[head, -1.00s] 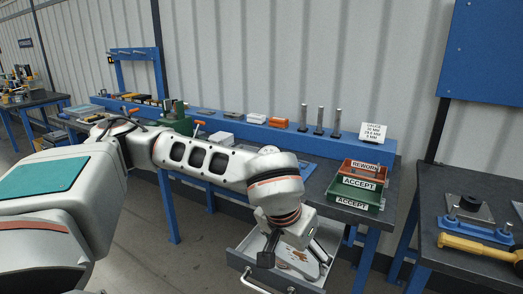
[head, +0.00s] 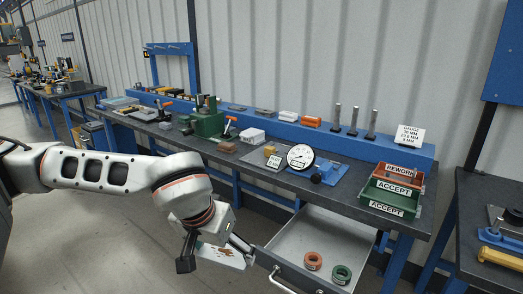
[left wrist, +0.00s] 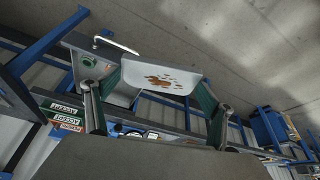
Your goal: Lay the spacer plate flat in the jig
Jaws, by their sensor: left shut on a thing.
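My left gripper (head: 214,250) is shut on a pale plate with reddish-brown stains (head: 225,255), which I take to be the spacer plate. It holds the plate in the air, left of the open drawer and below the bench top. In the left wrist view the plate (left wrist: 160,78) spans between the two fingers and shows its stained face. A blue fixture (head: 497,237) with a grey plate and pins is cut off on the right-hand table; I cannot tell whether it is the jig. My right gripper is out of view.
The drawer (head: 285,275) stands open with an orange ring (head: 313,260) and a green ring (head: 341,273). On the bench are a dial gauge (head: 300,157), a green block (head: 208,123) and REWORK and ACCEPT bins (head: 392,190). A yellow-handled tool (head: 500,257) lies on the right-hand table.

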